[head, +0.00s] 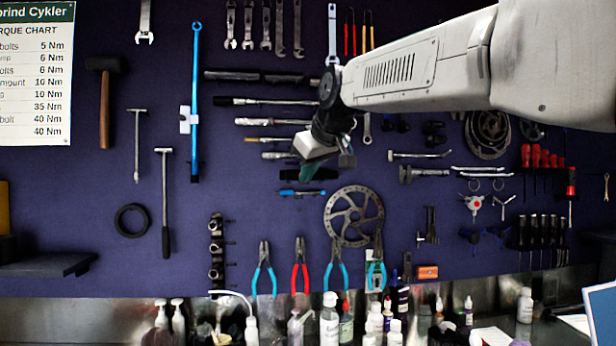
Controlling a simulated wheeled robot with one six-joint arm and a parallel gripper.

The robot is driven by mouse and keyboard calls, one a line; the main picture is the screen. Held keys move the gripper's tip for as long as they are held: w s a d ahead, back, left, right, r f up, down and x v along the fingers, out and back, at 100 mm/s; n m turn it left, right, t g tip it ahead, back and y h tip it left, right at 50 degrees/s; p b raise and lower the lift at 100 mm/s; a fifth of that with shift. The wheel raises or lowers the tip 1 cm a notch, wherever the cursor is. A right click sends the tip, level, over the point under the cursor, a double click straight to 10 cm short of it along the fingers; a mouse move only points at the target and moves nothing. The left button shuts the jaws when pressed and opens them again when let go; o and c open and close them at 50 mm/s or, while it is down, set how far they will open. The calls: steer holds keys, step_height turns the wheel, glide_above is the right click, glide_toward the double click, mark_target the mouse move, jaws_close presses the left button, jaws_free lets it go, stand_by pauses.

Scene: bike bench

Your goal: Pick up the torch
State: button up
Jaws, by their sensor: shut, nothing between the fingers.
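I cannot make out a torch for certain in the head view. My gripper (309,172) hangs from the end of my pale arm, near the middle of the picture, in front of the purple tool wall. Its fingers point down, are small and dark, and hold nothing that I can see. My arm and gripper hide part of the wall tools behind them.
The tool wall (90,210) carries pliers (301,268), a brake disc (353,216), a hammer (106,95) and several wrenches. Bottles (329,322) crowd the bench along the bottom. A dark shelf (45,265) juts out at left.

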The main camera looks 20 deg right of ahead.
steer(key=o, duration=0.5)
steer(key=shift+d, duration=0.15)
steer(key=shift+o, duration=0.6)
steer(key=shift+m+h, duration=0.3)
steer(key=shift+m, duration=0.3)
steer(key=d, duration=0.1)
steer(key=w+d, duration=0.1)
steer(key=d, duration=0.1)
steer(key=shift+w+d+f, duration=0.15)
steer(key=shift+w+d, duration=0.2)
steer(key=shift+d, duration=0.05)
steer(key=w+d+r+m+y, duration=0.1)
steer(key=d+r+m, duration=0.15)
steer(key=m, duration=0.85)
steer(key=w+d+r+m+y, duration=0.1)
steer(key=r+m+y, duration=0.15)
steer(key=m, duration=0.85)
steer(key=x, duration=0.7)
steer(key=shift+w+d+h, duration=0.3)
steer(key=shift+w+h, duration=0.05)
steer(key=shift+h, duration=0.1)
